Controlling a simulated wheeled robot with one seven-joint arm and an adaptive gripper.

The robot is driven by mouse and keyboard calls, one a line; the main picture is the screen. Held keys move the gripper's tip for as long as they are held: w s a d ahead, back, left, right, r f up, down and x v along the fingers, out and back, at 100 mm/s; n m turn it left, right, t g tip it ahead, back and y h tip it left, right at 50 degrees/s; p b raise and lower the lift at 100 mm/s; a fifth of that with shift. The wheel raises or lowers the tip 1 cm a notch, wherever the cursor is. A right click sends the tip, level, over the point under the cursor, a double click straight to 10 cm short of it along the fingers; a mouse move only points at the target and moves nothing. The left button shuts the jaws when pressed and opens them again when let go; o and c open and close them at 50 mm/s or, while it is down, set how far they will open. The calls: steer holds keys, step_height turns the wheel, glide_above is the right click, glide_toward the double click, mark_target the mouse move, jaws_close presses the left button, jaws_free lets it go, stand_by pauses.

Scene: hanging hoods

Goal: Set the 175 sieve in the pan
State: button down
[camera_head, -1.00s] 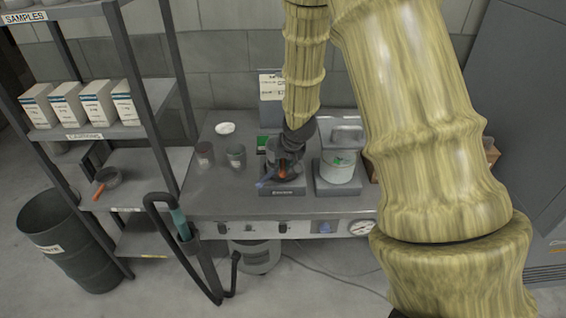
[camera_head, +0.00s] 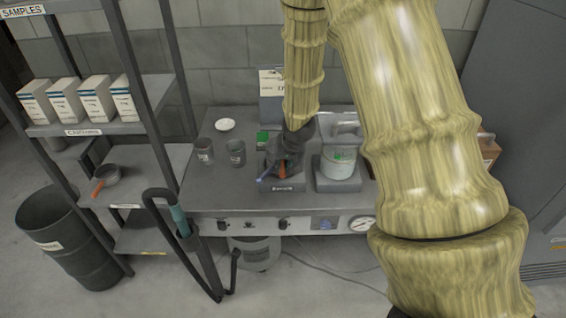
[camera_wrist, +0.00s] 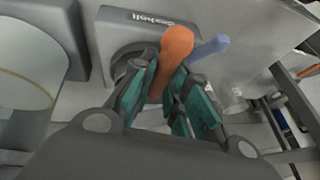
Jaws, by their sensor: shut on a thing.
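My gripper (camera_wrist: 172,95) is shut on an orange handle (camera_wrist: 176,45) in the wrist view. The handle (camera_head: 283,168) also shows in the head view, below my dark wrist and over the grey unit at the middle of the bench. A blue handle (camera_wrist: 208,47) sticks out beside it, and it shows in the head view (camera_head: 264,179) too. A dark round rim (camera_wrist: 122,62) shows partly behind the fingers on the grey unit (camera_wrist: 108,24). My gripper hides most of the vessels there, so I cannot tell which is the sieve or the pan, nor whether they touch. No 175 mark is readable.
A white pot (camera_head: 338,166) on a second grey unit stands close at right. Another orange-handled vessel (camera_head: 106,174) sits on the left shelf. The bench's left front is clear.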

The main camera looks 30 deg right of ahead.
steer(key=shift+f, duration=0.5)
steer(key=c, duration=1.3)
jaws_free()
steer(key=shift+v, duration=6)
